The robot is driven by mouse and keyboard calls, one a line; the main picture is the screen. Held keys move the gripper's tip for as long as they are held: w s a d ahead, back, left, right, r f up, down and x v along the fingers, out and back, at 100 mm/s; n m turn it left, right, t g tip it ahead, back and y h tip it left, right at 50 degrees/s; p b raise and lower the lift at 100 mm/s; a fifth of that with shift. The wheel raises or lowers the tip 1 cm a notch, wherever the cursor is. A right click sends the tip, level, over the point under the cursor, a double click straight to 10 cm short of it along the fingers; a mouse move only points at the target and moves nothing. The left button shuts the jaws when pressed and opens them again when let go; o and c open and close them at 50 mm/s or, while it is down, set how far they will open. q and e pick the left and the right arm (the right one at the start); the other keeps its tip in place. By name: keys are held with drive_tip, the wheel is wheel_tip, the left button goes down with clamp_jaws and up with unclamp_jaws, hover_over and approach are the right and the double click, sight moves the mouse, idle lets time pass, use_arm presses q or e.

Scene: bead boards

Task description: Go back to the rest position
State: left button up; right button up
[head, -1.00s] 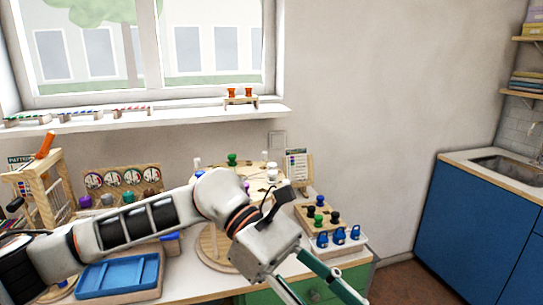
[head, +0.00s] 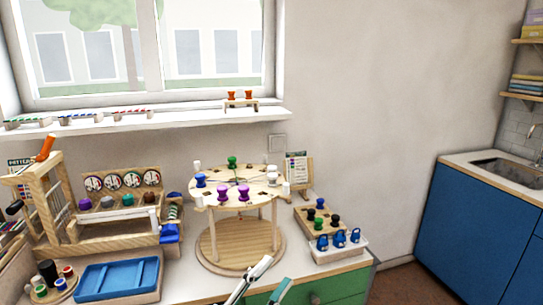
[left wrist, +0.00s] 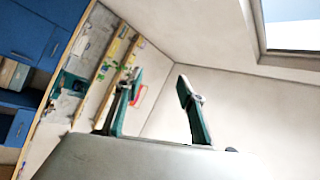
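My left gripper (head: 274,273) shows at the bottom edge of the head view, in front of the green drawer front. Only its finger ends are in that view. In the left wrist view my left gripper (left wrist: 160,82) has its two fingers well apart with nothing between them. It is clear of the table and the objects on it. My right gripper is in neither view. The round wooden bead stand (head: 240,254) stands on the table with purple, blue, green and white pieces on its upper disc.
A blue tray (head: 118,279) lies at the front left of the table beside a wooden frame (head: 47,201). A wooden block with green and black knobs (head: 318,217) and a white tray with blue pieces (head: 339,248) stand at the right. Blue cabinets (head: 478,230) are farther right.

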use_arm(q)
drive_tip(key=s+a+f+n+y, duration=0.2)
drive_tip(key=a+f+n+y, duration=0.35)
drive_tip(key=f, duration=0.45)
drive_tip(key=s+a+f+n+y, duration=0.35)
drive_tip(key=a+f+n, duration=0.25)
drive_tip(key=f, duration=0.5)
drive_tip(key=s+a+f+n+g+y, duration=0.3)
drive_tip(key=s+a+f, duration=0.5)
drive_tip(key=s+f, duration=0.3)
wheel_tip(320, 180, down, 3)
drive_tip(key=shift+s+a+f+n+g+y, duration=0.1)
drive_tip(key=shift+s+a+n+g+y, duration=0.3)
drive_tip(key=shift+n+g, duration=0.65)
